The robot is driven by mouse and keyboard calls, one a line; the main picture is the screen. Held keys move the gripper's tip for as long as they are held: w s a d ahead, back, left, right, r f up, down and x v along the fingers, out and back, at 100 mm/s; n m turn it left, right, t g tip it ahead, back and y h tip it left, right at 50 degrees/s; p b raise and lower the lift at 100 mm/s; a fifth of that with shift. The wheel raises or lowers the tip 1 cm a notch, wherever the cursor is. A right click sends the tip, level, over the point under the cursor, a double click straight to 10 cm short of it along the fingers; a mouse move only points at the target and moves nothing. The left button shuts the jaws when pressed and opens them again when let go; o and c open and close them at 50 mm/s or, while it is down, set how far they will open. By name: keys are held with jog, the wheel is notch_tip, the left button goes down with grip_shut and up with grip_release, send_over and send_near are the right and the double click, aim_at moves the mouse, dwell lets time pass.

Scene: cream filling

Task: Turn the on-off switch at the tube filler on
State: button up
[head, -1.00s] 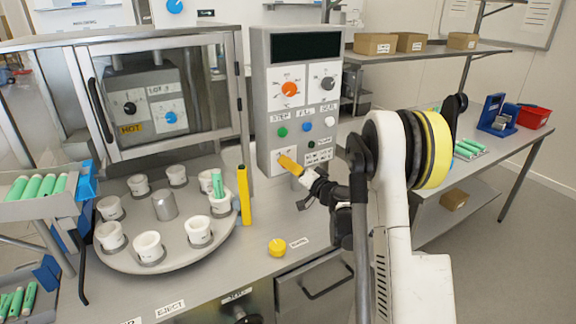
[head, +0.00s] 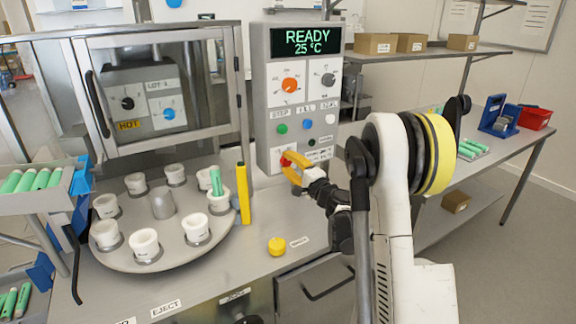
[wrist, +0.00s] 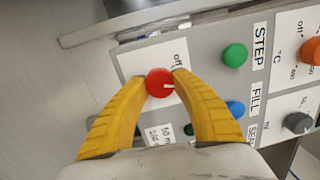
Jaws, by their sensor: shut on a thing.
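The tube filler's control box (head: 262,110) stands in the middle of the head view, and its display (head: 306,41) is lit with "READY 25 °C". The on-off switch is a red round knob (wrist: 159,83) low on the panel. It shows only partly in the head view (head: 286,158), behind my fingers. In the wrist view its white pointer mark points right, away from the printed "off". My gripper (head: 293,166) has its yellow fingers on either side of the knob. In the wrist view the fingertips close on the knob from both sides.
An orange dial (head: 290,84), a grey dial (head: 328,80) and green, blue and white buttons sit above the switch. The round carousel (head: 130,262) with white cups and a yellow post (head: 243,195) are to the left. A yellow knob (head: 277,246) is on the counter.

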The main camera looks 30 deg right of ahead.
jog(key=shift+m, duration=1.2)
jog(key=shift+b, duration=0.3)
jog(key=o, duration=1.2)
jog(key=shift+o, duration=0.2)
jog(key=s+d+f, duration=0.1)
jog(key=s, duration=1.1)
